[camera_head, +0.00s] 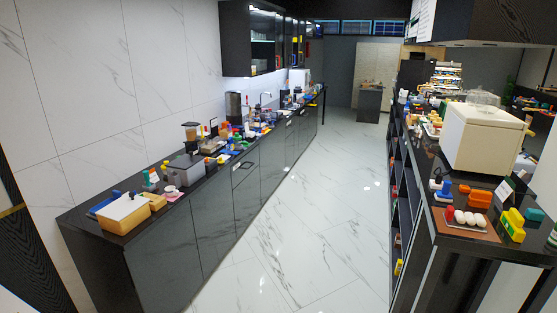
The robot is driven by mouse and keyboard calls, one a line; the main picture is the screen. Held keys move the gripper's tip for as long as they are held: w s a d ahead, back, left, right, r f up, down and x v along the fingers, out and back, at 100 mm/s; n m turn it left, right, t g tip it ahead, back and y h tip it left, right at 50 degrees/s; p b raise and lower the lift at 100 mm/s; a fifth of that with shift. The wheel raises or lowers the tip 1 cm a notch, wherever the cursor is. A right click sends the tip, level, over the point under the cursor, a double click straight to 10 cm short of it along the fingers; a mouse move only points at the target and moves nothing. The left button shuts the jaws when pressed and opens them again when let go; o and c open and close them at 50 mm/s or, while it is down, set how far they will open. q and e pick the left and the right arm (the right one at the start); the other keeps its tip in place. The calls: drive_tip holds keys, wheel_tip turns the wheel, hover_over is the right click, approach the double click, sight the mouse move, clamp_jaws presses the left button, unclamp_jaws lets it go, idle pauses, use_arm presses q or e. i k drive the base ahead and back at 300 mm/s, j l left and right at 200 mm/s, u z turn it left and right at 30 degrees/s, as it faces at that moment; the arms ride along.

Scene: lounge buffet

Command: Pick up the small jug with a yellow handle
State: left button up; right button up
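I cannot make out a small jug with a yellow handle; the items on the counters are too small and crowded to tell. Many small coloured items stand on the long dark counter (78,218) along the left wall. More coloured items stand on the dark counter at the right (432,254), some of them yellow (512,224). Neither of my grippers is in view.
A pale floor aisle (285,225) runs free between the two counters. A large cream box (482,140) stands on the right counter. A wooden box (124,213) is at the left counter's near end. Dark wall cabinets (250,40) hang at the back left.

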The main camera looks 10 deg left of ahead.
sight(230, 149)
drive_tip(key=i+u, duration=0.3)
drive_tip(key=i, duration=4.05)
